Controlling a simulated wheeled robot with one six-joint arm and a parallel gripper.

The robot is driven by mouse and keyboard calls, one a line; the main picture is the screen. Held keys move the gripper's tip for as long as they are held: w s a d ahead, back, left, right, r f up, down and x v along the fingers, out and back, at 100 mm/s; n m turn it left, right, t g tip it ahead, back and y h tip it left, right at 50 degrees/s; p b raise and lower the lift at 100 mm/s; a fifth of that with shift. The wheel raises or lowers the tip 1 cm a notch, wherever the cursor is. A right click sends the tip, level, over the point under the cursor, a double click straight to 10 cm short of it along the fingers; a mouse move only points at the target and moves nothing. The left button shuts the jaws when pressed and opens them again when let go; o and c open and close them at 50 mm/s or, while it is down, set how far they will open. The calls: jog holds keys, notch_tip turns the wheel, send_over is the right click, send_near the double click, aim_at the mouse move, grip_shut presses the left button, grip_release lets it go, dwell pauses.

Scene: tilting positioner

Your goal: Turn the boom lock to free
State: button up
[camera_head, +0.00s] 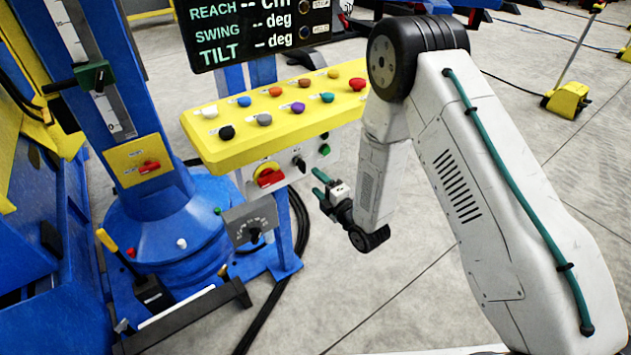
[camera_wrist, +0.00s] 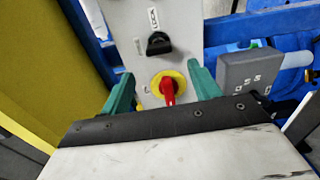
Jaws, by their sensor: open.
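No label reading boom lock is legible. The front panel (camera_head: 318,152) of the yellow console carries a red rotary handle on a yellow disc (camera_head: 270,175) and a black selector knob (camera_head: 299,162). A second red handle (camera_head: 150,166) sits on a yellow plate on the blue column. My gripper (camera_head: 320,184) is open and empty, right of and apart from the panel. In the wrist view, the green fingers of my gripper (camera_wrist: 162,74) appear either side of the red handle (camera_wrist: 168,90), with the black knob (camera_wrist: 158,43) beyond. Contact is not visible.
Several coloured buttons line the console top (camera_head: 215,150). A grey dial box (camera_head: 250,222) stands left below the panel and shows in the wrist view (camera_wrist: 245,72). A display (camera_head: 255,30) stands behind. Black cables run along the floor.

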dwell(0.4)
jog(key=s+d+f+m+g+h, duration=0.2)
jog(key=f+m+g, duration=0.1)
jog(key=f, duration=0.2)
jog(key=s+d+f+m+g+h, duration=0.1)
jog(key=f+m+g+h, duration=0.15)
jog(key=f, duration=0.25)
jog(key=s+d+r+m+g+h, duration=0.3)
jog(key=s+d+r+m+g, duration=0.1)
jog(key=d+r+m, duration=0.15)
jog(key=s+d+r+m+g, duration=0.1)
jog(key=s+d+r+m, duration=0.3)
jog(key=s+r, duration=0.6)
jog(key=s+d+r+m+g+h, duration=0.1)
jog(key=s+d+r+m, duration=0.4)
jog(key=s+r, duration=0.5)
jog(key=s+d+r+m+g+h, duration=0.1)
jog(key=s+d+r+m, duration=0.4)
jog(key=s+r, duration=0.5)
notch_tip(320, 180, up, 6)
jog(key=shift+s+d+r+g, duration=0.25)
jog(key=shift+s+d+g, duration=0.1)
jog(key=shift+d+g, duration=0.2)
